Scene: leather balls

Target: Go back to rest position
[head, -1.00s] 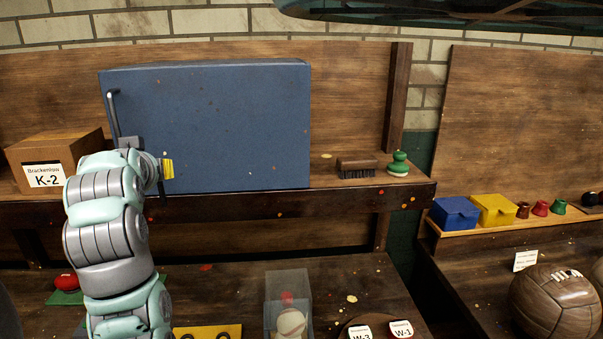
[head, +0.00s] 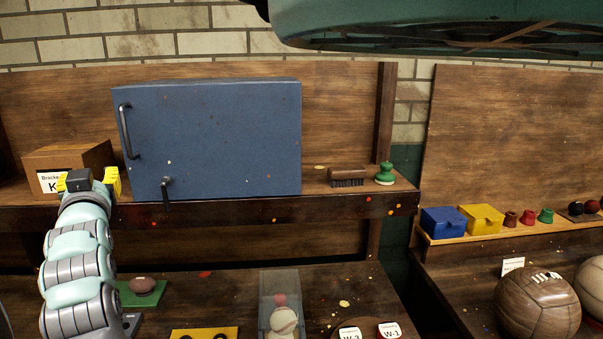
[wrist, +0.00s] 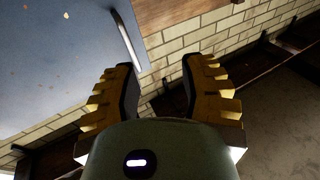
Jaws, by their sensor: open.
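My gripper (head: 92,182) is at the left in the head view, raised in front of the shelf and partly over the label of the cardboard box. In the wrist view its two yellow-padded fingers (wrist: 163,95) stand apart with nothing between them. The blue cabinet (head: 215,140) stands on the shelf to the right of my gripper, its door shut. Its long handle (head: 128,132) is on the left side and a small dark latch (head: 168,187) is at the lower edge. The cabinet also shows in the wrist view (wrist: 50,60), apart from the fingers.
The cardboard box (head: 85,157) sits left of the cabinet. A brush (head: 346,177) and a green knob-like piece (head: 384,174) stand to its right. Below are a clear case with a ball (head: 283,320) and a yellow holed plate (head: 205,333). Leather balls (head: 538,303) lie at the right.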

